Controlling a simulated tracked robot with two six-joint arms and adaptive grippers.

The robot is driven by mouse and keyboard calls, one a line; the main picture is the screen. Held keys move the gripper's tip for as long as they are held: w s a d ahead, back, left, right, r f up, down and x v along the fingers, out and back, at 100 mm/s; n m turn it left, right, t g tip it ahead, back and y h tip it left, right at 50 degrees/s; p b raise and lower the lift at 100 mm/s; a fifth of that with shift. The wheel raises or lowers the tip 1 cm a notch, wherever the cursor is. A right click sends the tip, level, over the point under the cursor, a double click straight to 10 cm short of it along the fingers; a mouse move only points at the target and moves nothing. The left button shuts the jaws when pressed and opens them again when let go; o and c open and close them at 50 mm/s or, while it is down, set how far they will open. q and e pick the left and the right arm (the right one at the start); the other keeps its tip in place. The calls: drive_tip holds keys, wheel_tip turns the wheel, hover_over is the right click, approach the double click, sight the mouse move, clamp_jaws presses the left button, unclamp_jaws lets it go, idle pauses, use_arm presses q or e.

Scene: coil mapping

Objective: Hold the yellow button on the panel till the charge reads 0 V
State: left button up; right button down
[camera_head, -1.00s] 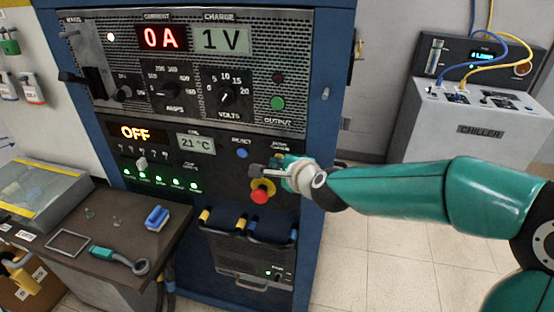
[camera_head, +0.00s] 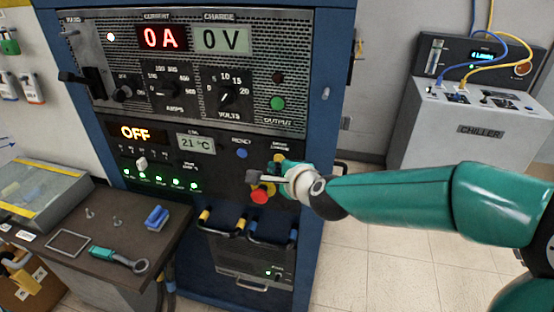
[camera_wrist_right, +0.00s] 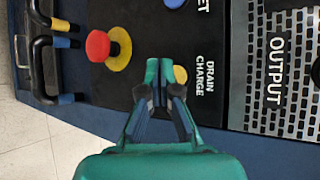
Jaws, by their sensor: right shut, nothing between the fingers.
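The yellow button (camera_wrist_right: 180,74) labelled DRAIN CHARGE is partly visible beside my right fingertips in the right wrist view; in the head view it shows as a small yellow patch (camera_head: 279,158) just above the gripper. My right gripper (camera_wrist_right: 160,69) is shut and empty, close in front of the panel (camera_head: 225,150). In the head view the right gripper (camera_head: 252,177) partly covers the red stop button's yellow surround. I cannot tell whether it touches the panel or the button. The charge display (camera_head: 222,39) reads 0 V. My left gripper is out of view.
The red stop button (camera_head: 260,195) sits just below the right gripper; a blue reset button (camera_head: 241,154) is to its left. Two handles (camera_head: 270,230) stick out lower down. A bench (camera_head: 105,235) with small tools stands at left. A chiller (camera_head: 480,125) stands at right.

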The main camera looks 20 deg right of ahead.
drive_tip(key=s+a, duration=0.1)
drive_tip(key=s, duration=0.1)
drive_tip(key=s+a, duration=0.1)
drive_tip(key=s, duration=0.1)
drive_tip(key=shift+a, duration=0.4)
drive_tip(key=shift+d, duration=0.1)
drive_tip(key=s+d+f+n+g, duration=0.15)
drive_tip(key=s+f+g, duration=0.25)
drive_tip(key=f, duration=1.1)
drive_tip(key=s+d+f+n+g, duration=0.1)
drive_tip(key=s+f+n+g, duration=0.2)
drive_tip(key=f, duration=1.1)
drive_tip(key=s+a+f+n+g+y, duration=0.1)
drive_tip(key=s+a+f+n+g, duration=0.1)
drive_tip(key=s+f+n, duration=0.3)
drive_tip(key=s+a+f+n+g+y, duration=0.1)
drive_tip(key=s+a+f+n+g, duration=0.2)
drive_tip(key=s+f+n, duration=0.3)
drive_tip(key=s+a+n, duration=0.1)
drive_tip(key=s+n, duration=0.2)
drive_tip(key=s, duration=0.3)
drive_tip(key=shift+s+a+y, duration=0.25)
drive_tip(key=shift+s+y, duration=0.05)
